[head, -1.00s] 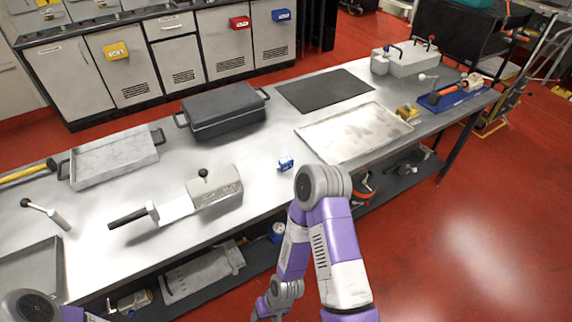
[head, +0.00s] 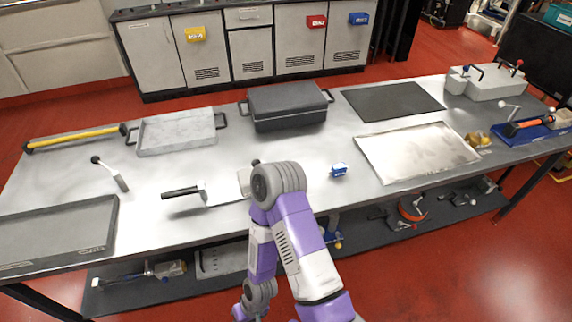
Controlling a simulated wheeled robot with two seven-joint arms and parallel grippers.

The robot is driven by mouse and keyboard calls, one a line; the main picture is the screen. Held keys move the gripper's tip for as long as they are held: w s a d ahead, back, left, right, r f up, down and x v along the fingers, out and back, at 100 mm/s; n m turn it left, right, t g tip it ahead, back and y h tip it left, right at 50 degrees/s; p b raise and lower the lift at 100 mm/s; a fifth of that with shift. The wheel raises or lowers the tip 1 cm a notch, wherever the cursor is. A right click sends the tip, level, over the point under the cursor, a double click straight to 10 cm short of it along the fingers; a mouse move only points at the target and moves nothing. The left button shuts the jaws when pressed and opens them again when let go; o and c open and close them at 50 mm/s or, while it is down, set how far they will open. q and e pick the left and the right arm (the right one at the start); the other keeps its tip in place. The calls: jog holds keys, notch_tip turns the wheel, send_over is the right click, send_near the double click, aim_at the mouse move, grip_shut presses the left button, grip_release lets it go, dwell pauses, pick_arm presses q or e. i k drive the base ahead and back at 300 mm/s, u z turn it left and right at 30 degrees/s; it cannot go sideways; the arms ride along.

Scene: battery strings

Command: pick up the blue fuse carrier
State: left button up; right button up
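A small blue block with white markings, which looks like the blue fuse carrier (head: 338,170), lies on the metal workbench (head: 315,205), left of a pale shallow tray (head: 418,150). A larger blue box (head: 358,18) with a white label is on a cabinet front at the back. My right arm rises from the bottom middle, its grey joint in front of the bench and left of the small blue block. It folds back down, and I cannot see its fingers. My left gripper is outside the view. Nothing is seen touching the small blue block.
A dark lidded case (head: 287,105), a black mat (head: 392,100) and a grey tray (head: 178,133) lie farther back on the bench. A black-handled tool (head: 182,192) is partly hidden by my arm. The bench around the small blue block is mostly clear.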

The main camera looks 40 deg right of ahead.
aim_at(340, 169)
jog(key=u, duration=0.9)
jog(key=k, duration=1.2)
jog(key=z, duration=1.3)
jog(key=i, duration=0.45)
jog(key=z, duration=0.05)
